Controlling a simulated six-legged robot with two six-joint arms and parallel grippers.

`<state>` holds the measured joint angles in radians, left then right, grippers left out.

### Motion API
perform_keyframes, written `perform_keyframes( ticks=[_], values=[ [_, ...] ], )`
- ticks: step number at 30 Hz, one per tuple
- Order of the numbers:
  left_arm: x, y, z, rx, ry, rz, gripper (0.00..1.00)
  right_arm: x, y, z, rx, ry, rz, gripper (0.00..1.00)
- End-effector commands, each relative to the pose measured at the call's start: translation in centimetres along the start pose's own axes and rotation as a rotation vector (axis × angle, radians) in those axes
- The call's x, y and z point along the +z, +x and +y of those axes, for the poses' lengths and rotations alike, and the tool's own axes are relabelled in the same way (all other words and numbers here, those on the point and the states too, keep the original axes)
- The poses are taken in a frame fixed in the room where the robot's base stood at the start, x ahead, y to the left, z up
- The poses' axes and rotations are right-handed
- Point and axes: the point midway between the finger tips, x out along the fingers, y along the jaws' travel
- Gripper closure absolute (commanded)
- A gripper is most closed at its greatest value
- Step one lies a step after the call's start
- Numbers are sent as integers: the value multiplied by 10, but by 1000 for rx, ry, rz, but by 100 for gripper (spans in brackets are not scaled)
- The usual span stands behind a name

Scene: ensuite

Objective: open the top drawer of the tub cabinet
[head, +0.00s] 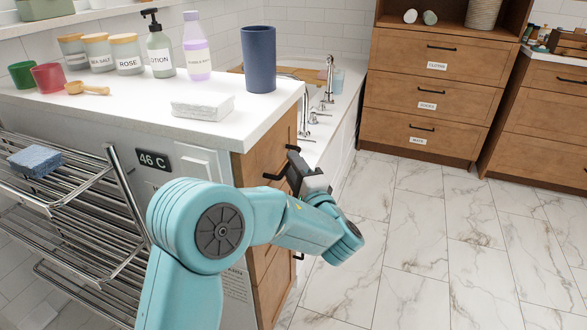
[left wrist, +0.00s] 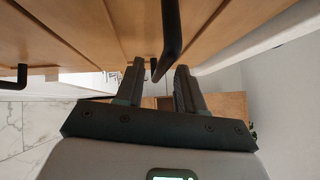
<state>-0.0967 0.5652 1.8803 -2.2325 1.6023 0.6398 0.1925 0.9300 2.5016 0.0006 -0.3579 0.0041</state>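The tub cabinet's wooden front (head: 262,150) faces right below a white counter. Its top drawer looks closed, with a dark bar handle (head: 272,177). My left gripper (head: 298,168) is at this handle, and its arm crosses in front of the cabinet. In the left wrist view, the gripper's two fingers (left wrist: 158,76) are apart. The dark handle (left wrist: 171,35) reaches down into the gap between the fingertips. I see no finger clearly closed on it. The lower drawers are partly hidden by my arm. My right gripper is out of view.
The counter (head: 150,103) holds a blue cup (head: 259,60), a folded white cloth (head: 203,107), bottles and jars. A metal rack (head: 75,215) with a blue sponge (head: 35,160) stands at left. Wooden drawers (head: 420,85) stand behind. The marble floor (head: 440,250) at right is clear.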

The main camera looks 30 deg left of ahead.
Motion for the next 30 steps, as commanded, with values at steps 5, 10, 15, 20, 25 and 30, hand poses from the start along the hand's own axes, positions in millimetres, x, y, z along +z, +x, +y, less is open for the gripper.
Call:
perform_keyframes(
  ticks=[5,10,15,20,25,30],
  values=[
    [-1,7,0,0,1,0,62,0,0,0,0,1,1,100],
    [-1,7,0,0,1,0,62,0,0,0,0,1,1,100],
    [-1,6,0,0,1,0,100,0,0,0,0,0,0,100],
    [-1,6,0,1,1,0,100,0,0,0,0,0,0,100],
    [-6,7,0,0,1,1,100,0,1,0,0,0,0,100],
    [-19,6,-2,-1,-1,4,100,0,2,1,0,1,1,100]
  ],
)
